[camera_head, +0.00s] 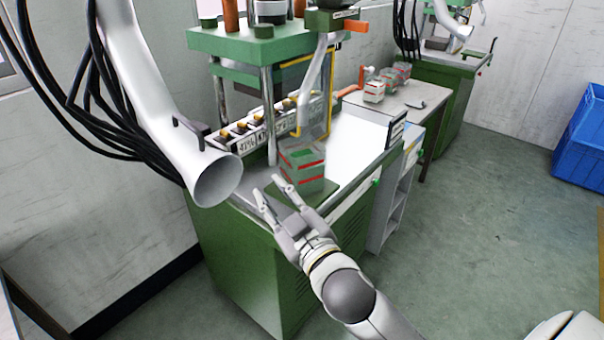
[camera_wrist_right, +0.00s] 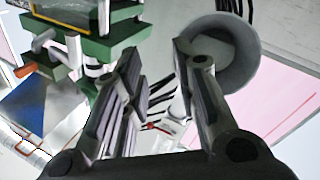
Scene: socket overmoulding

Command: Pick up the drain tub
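A small grey-green box with red and white bands (camera_head: 302,167) stands on the front edge of the green press's worktop in the head view. It is the nearest tub-like thing, but I cannot tell for certain that it is the drain tub. My right gripper (camera_head: 268,188) is open just left of and in front of this box, with its fingertips pointing up and left. A gap shows between the fingers and the box in the picture. In the right wrist view the right gripper (camera_wrist_right: 155,52) has its fingers apart with nothing held between them. My left gripper is not in view.
The green press (camera_head: 245,42) rises behind the box. A white suction duct (camera_head: 218,182) hangs left of my right gripper, with black cables behind it. Similar boxes (camera_head: 374,91) stand on a table further back. A blue crate (camera_head: 582,140) is at far right. The floor between is clear.

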